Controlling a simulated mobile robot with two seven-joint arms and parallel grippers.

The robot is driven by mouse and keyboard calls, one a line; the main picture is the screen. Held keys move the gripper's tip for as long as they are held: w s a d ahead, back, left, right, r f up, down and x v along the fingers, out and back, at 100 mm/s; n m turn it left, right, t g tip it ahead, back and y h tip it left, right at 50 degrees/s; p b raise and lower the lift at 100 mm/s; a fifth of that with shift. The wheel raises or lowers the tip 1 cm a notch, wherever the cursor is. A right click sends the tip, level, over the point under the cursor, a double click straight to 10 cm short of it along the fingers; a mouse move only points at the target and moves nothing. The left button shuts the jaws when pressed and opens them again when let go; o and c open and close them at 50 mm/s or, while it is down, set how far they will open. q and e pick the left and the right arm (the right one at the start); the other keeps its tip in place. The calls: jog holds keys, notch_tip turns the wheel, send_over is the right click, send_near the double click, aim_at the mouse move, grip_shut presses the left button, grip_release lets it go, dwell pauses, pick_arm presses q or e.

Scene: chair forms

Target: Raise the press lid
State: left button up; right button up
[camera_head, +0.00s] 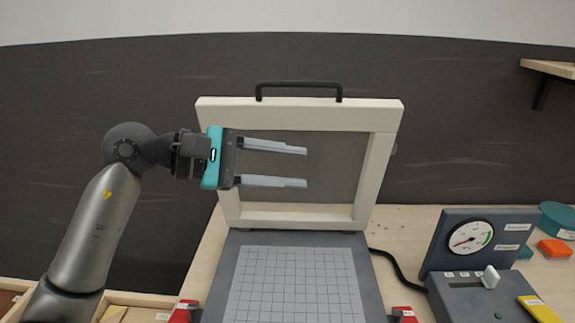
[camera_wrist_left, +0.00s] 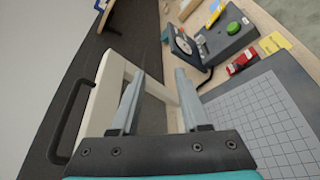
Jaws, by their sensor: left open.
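The press lid is a cream frame (camera_head: 300,115) standing upright, raised at the back of the press. Its black handle (camera_head: 299,84) is on the top edge. The dark press base with a gridded plate (camera_head: 295,285) lies open in front of it. My left gripper (camera_head: 306,168) is open and empty, its two fingers pointing right in front of the lid's opening. In the left wrist view the fingers (camera_wrist_left: 155,95) are apart beside the lid frame (camera_wrist_left: 103,92), and the handle (camera_wrist_left: 68,120) is to the left. My right gripper is not in view.
A control box with a gauge (camera_head: 471,238) and a lever (camera_head: 490,279) stands to the right. Red clamps (camera_head: 404,314) sit at the base's front corners. A wooden shelf (camera_head: 550,68) is at the upper right. A black cable (camera_head: 398,268) runs from the press.

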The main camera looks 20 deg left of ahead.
pick_arm(q)
jog(key=b+v, duration=0.4)
jog(key=v, duration=1.1)
jog(key=shift+s, duration=0.1)
jog(key=shift+c, duration=0.4)
